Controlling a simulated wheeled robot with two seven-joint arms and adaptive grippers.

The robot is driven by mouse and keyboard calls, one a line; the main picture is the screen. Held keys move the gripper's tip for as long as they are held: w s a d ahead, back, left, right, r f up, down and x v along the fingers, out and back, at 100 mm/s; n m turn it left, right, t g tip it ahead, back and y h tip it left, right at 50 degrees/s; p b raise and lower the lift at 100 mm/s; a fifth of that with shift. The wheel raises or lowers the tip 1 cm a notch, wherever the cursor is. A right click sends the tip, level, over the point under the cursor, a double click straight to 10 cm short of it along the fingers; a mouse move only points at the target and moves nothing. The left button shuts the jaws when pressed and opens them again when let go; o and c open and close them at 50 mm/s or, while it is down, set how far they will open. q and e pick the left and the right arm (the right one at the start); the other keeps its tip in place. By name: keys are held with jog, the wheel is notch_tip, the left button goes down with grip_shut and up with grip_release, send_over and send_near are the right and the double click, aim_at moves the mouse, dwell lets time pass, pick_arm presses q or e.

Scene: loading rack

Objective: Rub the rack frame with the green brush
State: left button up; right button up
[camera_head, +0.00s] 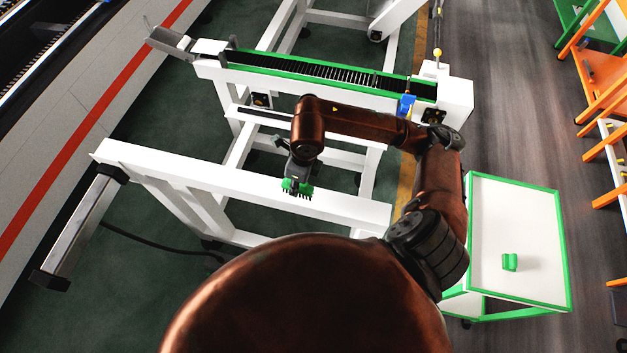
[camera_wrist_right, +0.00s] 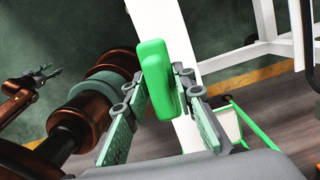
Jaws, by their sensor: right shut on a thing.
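The green brush (camera_head: 297,187) has a green body and dark bristles. It is at the near white beam of the rack frame (camera_head: 345,205), with its bristles at the beam's upper edge. I cannot tell whether they touch it. My right gripper (camera_head: 301,172) is shut on the brush. In the right wrist view the brush's green block (camera_wrist_right: 157,78) sits between the two finger pads, in front of the white beam (camera_wrist_right: 180,40); its bristles are hidden there. A small dark gripper (camera_wrist_right: 42,75) on a copper arm, likely my left, shows far off at the left; its jaw state is unclear.
A green-edged white cart (camera_head: 515,215) stands at the right with a small green block (camera_head: 510,262) on top. A conveyor (camera_head: 320,75) with green edges lies behind the frame. Orange racks (camera_head: 595,90) stand far right. A black cable (camera_head: 165,245) lies on the floor.

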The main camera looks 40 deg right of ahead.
jog(key=shift+r+p, duration=0.55)
jog(key=shift+r, duration=1)
